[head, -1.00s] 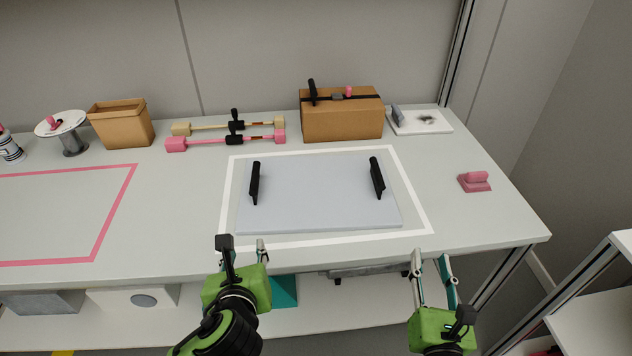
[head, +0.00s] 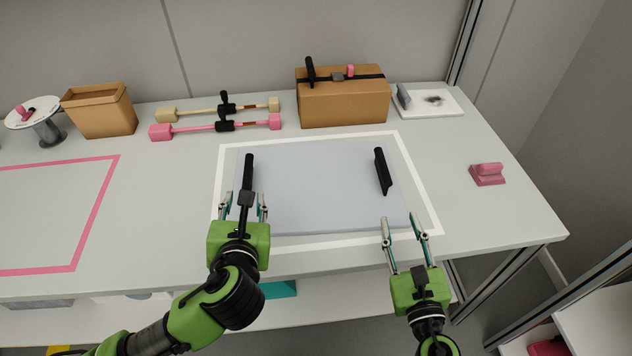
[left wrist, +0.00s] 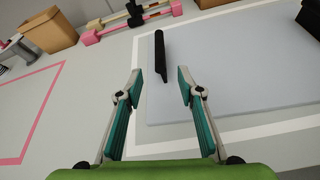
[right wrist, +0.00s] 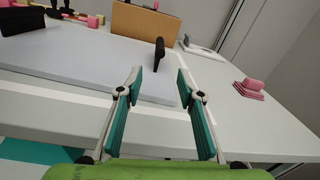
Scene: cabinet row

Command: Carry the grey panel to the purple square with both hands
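The grey panel (head: 315,190) lies flat on the table inside a white outline, with a black handle at its left side (head: 249,172) and another at its right side (head: 382,171). My left gripper (head: 243,205) is open near the left handle. In the left wrist view that handle (left wrist: 160,57) stands just beyond and between the open fingers. My right gripper (head: 402,230) is open at the panel's front right corner, short of the right handle. In the right wrist view that handle (right wrist: 159,54) is farther off, ahead of the fingers. The outline at the left (head: 95,215) looks pink; no purple square is clear.
Behind the panel stand a cardboard box (head: 343,103), pink and beige bars (head: 215,126), an open brown bin (head: 100,112) and a spool (head: 37,120). A pink block (head: 487,174) lies at the right. The table between the outlines is clear.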

